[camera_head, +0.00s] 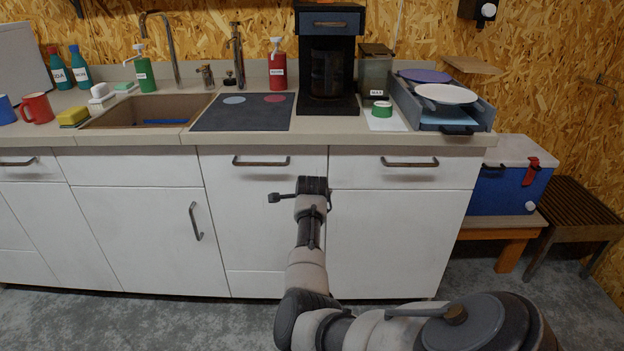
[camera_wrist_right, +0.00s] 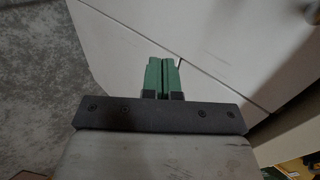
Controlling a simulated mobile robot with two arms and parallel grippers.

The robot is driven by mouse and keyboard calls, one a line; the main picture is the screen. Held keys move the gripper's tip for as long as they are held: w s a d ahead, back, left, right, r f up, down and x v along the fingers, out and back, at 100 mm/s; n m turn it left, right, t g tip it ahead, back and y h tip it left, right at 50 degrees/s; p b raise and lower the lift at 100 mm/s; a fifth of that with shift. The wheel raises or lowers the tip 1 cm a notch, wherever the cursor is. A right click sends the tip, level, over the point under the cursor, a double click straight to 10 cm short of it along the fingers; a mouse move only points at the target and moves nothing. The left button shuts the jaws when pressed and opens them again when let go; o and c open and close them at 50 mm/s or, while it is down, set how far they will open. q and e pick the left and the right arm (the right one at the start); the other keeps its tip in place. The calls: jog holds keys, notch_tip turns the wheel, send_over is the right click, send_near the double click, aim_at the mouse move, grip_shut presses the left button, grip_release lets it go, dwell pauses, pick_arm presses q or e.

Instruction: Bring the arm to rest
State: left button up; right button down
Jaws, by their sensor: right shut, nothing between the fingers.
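My right arm (camera_head: 306,270) comes in from the lower right of the head view and reaches forward to the white cabinet fronts. Its dark wrist end stands in front of the cabinets, below the counter edge. The fingers cannot be made out in that view. In the right wrist view my right gripper (camera_wrist_right: 162,63) shows two green fingers side by side, shut with nothing between them. White cabinet panels lie beyond the fingers. My left gripper is in neither view.
The counter (camera_head: 390,139) holds a coffee machine (camera_head: 328,60), a dark hob (camera_head: 242,112), a sink (camera_head: 150,108) and a blue-grey tray (camera_head: 479,117) with plates. Drawer handles (camera_head: 410,162) stick out below it. A blue cooler (camera_head: 505,190) stands on a low bench at right. Grey floor (camera_wrist_right: 38,90) is clear.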

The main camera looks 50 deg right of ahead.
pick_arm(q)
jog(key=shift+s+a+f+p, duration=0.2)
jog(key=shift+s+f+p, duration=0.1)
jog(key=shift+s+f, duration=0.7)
pick_arm(e)
jog(key=shift+v, duration=1.95)
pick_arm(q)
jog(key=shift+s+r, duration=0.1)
pick_arm(e)
jog(key=shift+f, duration=0.1)
